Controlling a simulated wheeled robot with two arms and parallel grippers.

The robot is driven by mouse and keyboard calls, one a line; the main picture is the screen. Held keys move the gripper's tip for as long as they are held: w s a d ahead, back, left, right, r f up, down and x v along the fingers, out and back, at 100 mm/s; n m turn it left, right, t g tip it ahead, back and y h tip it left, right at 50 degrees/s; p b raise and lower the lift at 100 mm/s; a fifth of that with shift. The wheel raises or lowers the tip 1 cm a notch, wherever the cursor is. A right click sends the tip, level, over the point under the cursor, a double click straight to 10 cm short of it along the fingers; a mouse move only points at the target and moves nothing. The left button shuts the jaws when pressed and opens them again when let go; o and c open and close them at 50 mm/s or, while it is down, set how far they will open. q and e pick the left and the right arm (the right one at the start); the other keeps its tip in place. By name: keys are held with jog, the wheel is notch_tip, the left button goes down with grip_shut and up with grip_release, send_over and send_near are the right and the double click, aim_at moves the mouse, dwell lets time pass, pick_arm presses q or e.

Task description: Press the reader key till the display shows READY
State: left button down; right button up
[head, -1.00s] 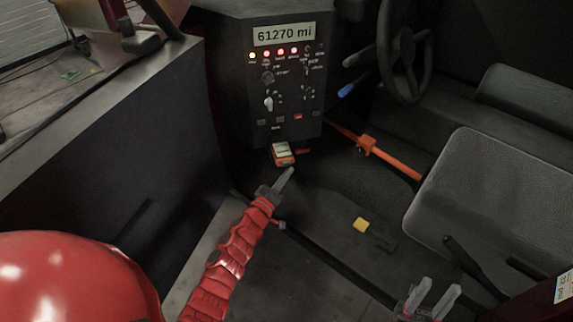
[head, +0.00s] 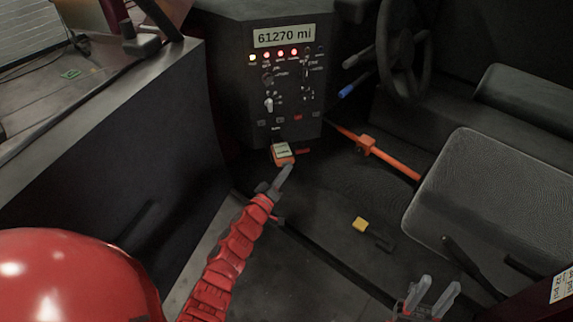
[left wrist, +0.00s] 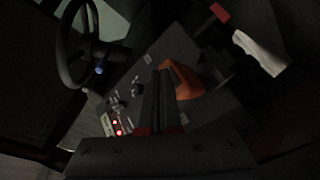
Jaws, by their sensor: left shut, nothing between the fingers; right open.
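The reader (head: 283,153) is a small orange device with a pale display, at the foot of the dash panel in the head view. Its display text is too small to read, and I cannot make out its key. My left gripper (head: 286,170) is shut and empty, its tips just below the reader's lower edge; I cannot tell whether they touch it. In the left wrist view the orange reader body (left wrist: 183,80) shows just beside the shut fingers (left wrist: 160,75). My right gripper (head: 433,292) is open and empty at the lower right of the head view.
The dash panel (head: 285,95) has knobs, lit lamps and a screen reading 61270 mi. An orange bar (head: 395,165) runs right towards the seat (head: 490,195). A steering wheel (head: 403,50) stands at upper right.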

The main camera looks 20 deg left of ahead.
pick_arm(q)
jog(key=shift+w+a, duration=0.2)
dwell(0.6)
jog(key=shift+s+d+p, duration=0.5)
jog(key=shift+s+p, duration=0.1)
jog(key=shift+s, duration=0.1)
jog(key=s+d, duration=0.1)
jog(key=s, duration=0.1)
jog(key=s+d+p, duration=0.1)
jog(key=s+d, duration=0.1)
jog(key=shift+r, duration=0.1)
dwell(0.8)
